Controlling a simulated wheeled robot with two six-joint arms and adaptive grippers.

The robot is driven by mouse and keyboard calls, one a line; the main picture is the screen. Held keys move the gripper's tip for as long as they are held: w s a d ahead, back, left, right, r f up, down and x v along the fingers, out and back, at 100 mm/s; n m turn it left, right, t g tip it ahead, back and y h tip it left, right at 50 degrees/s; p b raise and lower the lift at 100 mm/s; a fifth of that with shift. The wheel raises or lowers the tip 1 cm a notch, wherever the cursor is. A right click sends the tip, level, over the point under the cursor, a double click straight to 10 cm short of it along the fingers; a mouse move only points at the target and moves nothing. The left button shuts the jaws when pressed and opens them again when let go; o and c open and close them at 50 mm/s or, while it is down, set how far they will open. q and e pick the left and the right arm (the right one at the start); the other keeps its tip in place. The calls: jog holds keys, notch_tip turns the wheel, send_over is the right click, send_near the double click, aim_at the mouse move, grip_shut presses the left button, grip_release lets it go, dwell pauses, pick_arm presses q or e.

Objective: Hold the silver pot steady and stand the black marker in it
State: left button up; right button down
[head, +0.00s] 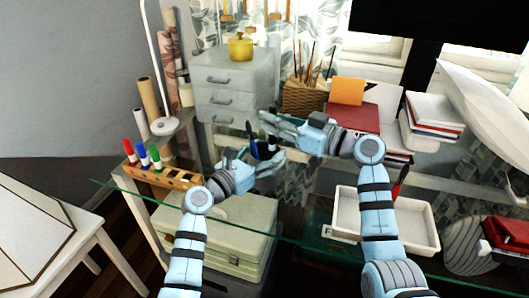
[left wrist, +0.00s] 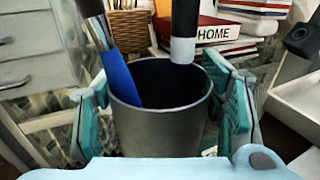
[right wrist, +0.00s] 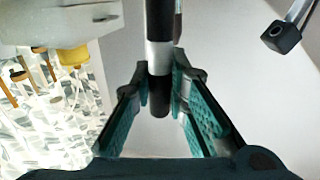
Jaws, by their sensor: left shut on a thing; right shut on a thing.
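The silver pot (left wrist: 160,130) is upright between the fingers of my left gripper (left wrist: 163,108), which is shut on it. A blue-handled tool (left wrist: 121,80) leans inside the pot at the left. The black marker (left wrist: 185,18), with a white band near its lower end, hangs about upright over the pot's mouth, toward the back right of the rim; I cannot tell whether its tip is below the rim. My right gripper (right wrist: 160,88) is shut on the marker (right wrist: 159,20). In the head view my right gripper (head: 268,120) is just above and behind my left gripper (head: 276,160).
A wooden holder (head: 165,178) with several coloured markers stands at the left of the glass desk. A wicker basket (head: 303,98), red book (head: 352,118) and drawer unit (head: 222,88) stand behind. A white tray (head: 428,228) lies at right.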

jog(key=shift+f, duration=1.2)
jog(key=c, duration=1.5)
grip_release()
jog(key=shift+r, duration=5.05)
pick_arm(q)
jog(key=o, duration=1.2)
jog(key=shift+o, duration=0.2)
